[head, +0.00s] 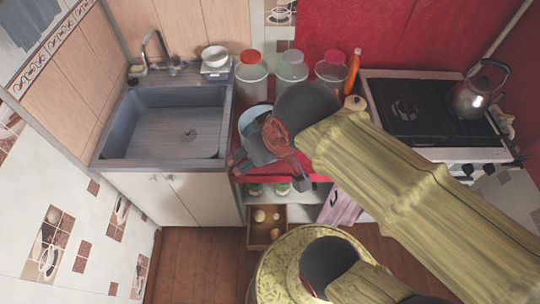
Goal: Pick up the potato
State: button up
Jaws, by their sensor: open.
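My gripper (267,172) is open at the front edge of the red counter, with its fingers spread apart. Nothing shows between them. I cannot single out the potato for certain. A small open wooden crate (251,235) near the floor, below the gripper, holds a few pale, rounded things (275,234) that could be potatoes. They are too small to tell. A rounded tan thing (355,102) stands on the counter just behind my arm, and I cannot tell what it is. My arm hides part of the counter.
A grey sink (165,130) is at the left. Several lidded jars (252,75), a blue-rimmed plate (248,120) and an orange bottle (352,70) crowd the counter. A kettle (478,97) stands on the stove (415,110) at the right. Wooden floor (200,265) is clear at lower left.

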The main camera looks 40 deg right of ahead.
aim_at(276, 233)
jog(key=k+l, duration=0.1)
jog(key=k, duration=0.4)
jog(key=k+l+z, duration=0.1)
jog(key=k, duration=0.35)
jog(key=k+l, duration=0.2)
jog(key=k, duration=0.3)
